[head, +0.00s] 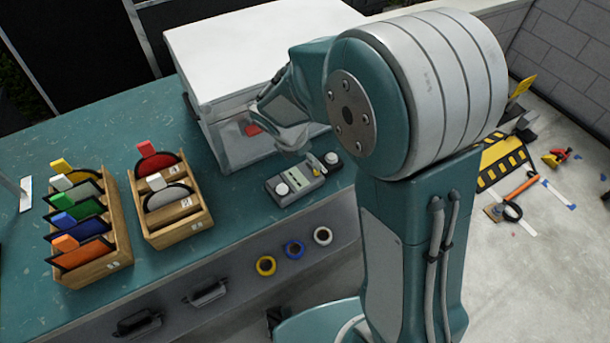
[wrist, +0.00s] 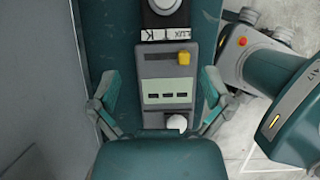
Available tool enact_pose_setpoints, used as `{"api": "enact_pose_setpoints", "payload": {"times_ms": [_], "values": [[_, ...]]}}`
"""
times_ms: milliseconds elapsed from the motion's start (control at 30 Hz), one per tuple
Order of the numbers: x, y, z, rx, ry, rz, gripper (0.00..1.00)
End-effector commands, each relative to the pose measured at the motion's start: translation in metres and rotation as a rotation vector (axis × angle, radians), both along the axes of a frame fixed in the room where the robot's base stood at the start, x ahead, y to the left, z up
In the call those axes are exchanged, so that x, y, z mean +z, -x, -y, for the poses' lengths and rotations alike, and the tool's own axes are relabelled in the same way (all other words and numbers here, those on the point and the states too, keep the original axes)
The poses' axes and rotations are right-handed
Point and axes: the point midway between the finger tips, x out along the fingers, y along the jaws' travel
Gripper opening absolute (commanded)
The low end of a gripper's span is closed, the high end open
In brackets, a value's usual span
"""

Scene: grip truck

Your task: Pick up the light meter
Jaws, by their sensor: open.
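The light meter (head: 298,182) is a grey box with a pale display, a yellow switch and a white dome near each end. It lies flat on the teal bench top, near its front edge. In the wrist view the meter (wrist: 152,72) runs up the middle, with a "LUX" label; its lower end is partly hidden by my gripper's body. My gripper (wrist: 160,82) is open and empty, one finger showing on each side of the meter. In the head view my gripper (head: 286,130) is above and behind the meter, partly hidden by my arm.
A white-topped case (head: 240,55) stands on the bench (head: 110,130) behind the meter. Two wooden racks (head: 118,262) with coloured tabs stand to the left. Three coloured rings (head: 294,249) are on the bench front. Tools lie on the floor at right.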

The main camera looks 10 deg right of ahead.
Motion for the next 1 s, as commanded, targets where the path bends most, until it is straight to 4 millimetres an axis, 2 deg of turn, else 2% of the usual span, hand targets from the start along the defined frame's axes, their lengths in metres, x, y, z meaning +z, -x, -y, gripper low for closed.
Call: {"api": "enact_pose_setpoints", "payload": {"times_ms": [267,400,533,800,833,867,900,967,1000], "values": [[-0.023,-0.003,0.02,-0.005,-0.009,0.0,1.0],[-0.041,-0.005,0.035,-0.006,-0.008,-0.003,1.0],[-0.056,-0.008,0.037,-0.004,-0.006,-0.002,1.0],[-0.059,-0.009,0.037,-0.003,-0.006,0.002,1.0],[-0.059,-0.009,0.038,-0.003,-0.006,0.002,0.95],[-0.059,-0.009,0.038,-0.003,-0.006,0.002,0.82],[-0.059,-0.009,0.038,-0.003,-0.006,0.002,0.64],[-0.059,-0.009,0.038,-0.003,-0.007,0.002,0.38],[-0.059,-0.009,0.039,-0.003,-0.008,0.002,0.2]]}}
